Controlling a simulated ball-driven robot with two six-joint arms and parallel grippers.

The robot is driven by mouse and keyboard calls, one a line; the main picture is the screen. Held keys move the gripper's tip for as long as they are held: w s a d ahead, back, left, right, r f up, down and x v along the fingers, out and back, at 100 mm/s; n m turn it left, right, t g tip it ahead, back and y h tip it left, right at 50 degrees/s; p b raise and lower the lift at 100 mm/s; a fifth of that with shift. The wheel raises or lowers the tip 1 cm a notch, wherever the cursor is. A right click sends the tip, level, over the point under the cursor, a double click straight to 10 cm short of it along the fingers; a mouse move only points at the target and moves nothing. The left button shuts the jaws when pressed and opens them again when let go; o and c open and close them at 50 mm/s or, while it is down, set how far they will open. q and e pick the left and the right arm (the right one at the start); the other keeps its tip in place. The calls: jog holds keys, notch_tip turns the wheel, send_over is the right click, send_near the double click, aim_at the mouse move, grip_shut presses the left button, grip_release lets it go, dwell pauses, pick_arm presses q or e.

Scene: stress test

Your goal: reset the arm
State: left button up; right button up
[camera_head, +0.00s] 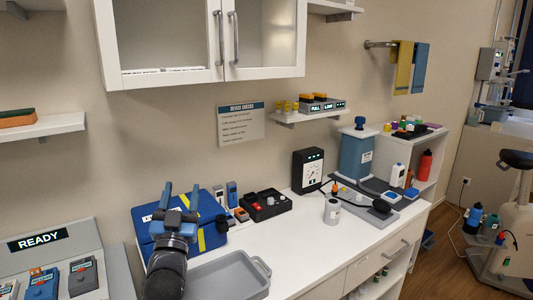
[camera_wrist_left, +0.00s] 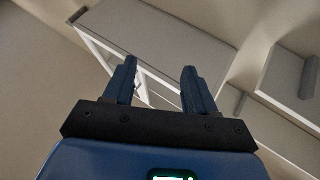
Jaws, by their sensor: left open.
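My left arm comes up from the bottom of the head view, and my left gripper (camera_head: 181,190) is raised in front of a blue case with yellow straps (camera_head: 208,229). Its two blue fingers point up, stand apart and hold nothing. The left wrist view also shows the open left gripper (camera_wrist_left: 160,78), with the underside of the white wall cabinet (camera_wrist_left: 160,35) beyond the fingers. Part of the blue case is hidden behind my left arm. My right gripper is in neither view.
A grey tray (camera_head: 268,267) lies right beside my left arm on the white counter (camera_head: 312,238). A black box with knobs (camera_head: 264,205) and a black meter (camera_head: 308,171) stand behind. A grey panel marked READY (camera_head: 88,237) is at left. The counter's middle is clear.

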pick_arm(q)
jog(key=s+f+g+p, duration=0.2)
jog(key=s+f, duration=0.7)
jog(key=s, duration=0.3)
jog(key=s+a+f+n+g+p, duration=0.1)
jog(key=s+f+g+p, duration=0.1)
jog(key=s+f, duration=0.7)
jog(key=s+f+g+p, duration=0.2)
jog(key=s+f, duration=0.7)
jog(key=s, duration=0.6)
jog(key=shift+s+a+n, duration=0.25)
jog(key=shift+a+n, duration=0.05)
jog(key=shift+a, duration=0.1)
jog(key=shift+f, duration=0.1)
jog(key=shift+c, duration=0.2)
